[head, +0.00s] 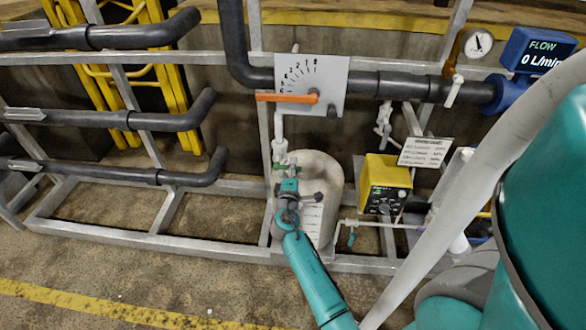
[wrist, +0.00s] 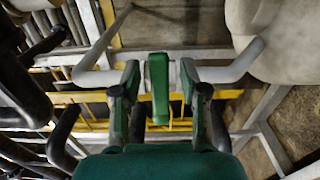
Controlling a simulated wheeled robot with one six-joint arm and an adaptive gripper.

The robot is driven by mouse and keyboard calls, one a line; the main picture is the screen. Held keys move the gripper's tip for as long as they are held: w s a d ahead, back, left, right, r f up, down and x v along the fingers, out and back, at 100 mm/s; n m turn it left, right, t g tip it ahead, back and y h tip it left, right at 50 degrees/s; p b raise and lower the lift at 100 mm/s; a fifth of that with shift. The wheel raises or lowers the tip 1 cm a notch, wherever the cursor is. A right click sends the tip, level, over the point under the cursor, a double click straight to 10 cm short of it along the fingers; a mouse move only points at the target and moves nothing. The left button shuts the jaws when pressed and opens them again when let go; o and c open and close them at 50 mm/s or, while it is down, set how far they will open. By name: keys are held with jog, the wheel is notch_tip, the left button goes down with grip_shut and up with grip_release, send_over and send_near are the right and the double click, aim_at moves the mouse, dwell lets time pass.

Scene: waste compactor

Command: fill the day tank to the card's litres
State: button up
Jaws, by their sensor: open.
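The day tank (head: 328,172) is a pale, rounded tank behind my arm, with a marked level strip (head: 313,222) on its front; the level is too small to read. A white pipe (head: 279,128) comes down beside it. My gripper (head: 287,168) is at this pipe, left of the tank top. In the wrist view, my open gripper (wrist: 158,75) has one finger on each side of a green handle (wrist: 158,88) on a pale pipe (wrist: 225,73); contact is not clear. The card (head: 425,152) hangs at the right, its text unreadable.
An orange lever (head: 285,98) lies horizontal on a numbered plate (head: 325,75). The blue flow meter (head: 540,52) reads 0 L/min. A yellow box (head: 388,175) with a dial stands right of the tank.

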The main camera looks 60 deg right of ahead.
jog(key=shift+d, duration=0.15)
jog(key=shift+c, duration=0.3)
grip_shut()
jog(key=shift+w+r+n, duration=0.15)
jog(key=shift+r+n, duration=0.45)
jog(key=shift+n, duration=0.65)
jog(key=shift+w+r+n, duration=0.15)
jog(key=shift+r+n, duration=0.4)
jog(key=shift+n, duration=0.7)
jog(key=shift+o, duration=0.3)
grip_release()
jog(key=shift+a, duration=0.2)
